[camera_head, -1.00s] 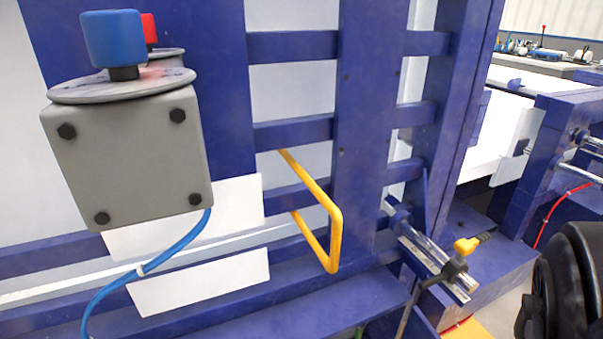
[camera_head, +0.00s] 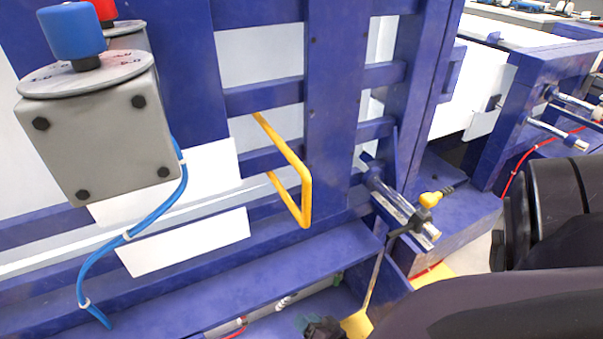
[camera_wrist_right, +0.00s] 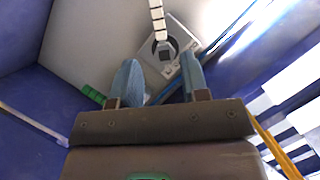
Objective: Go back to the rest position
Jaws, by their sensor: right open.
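My right gripper (camera_wrist_right: 160,80) shows in the right wrist view with its two blue-grey fingers apart and nothing held between them. Beyond the fingertips is a grey square fitting with a dark round opening (camera_wrist_right: 164,48); its distance from them is hard to judge. In the head view my dark right arm (camera_head: 490,305) reaches in from the lower right. Its gripper is mostly out of frame or hidden there. My left gripper is in neither view.
A blue frame (camera_head: 335,110) carries a yellow handle (camera_head: 304,185). A grey box with a blue knob (camera_head: 72,32) stands at the left, with a blue hose (camera_head: 100,262). A clamp with a yellow knob (camera_head: 430,199) sits right of centre. Blue walls flank my gripper in the wrist view.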

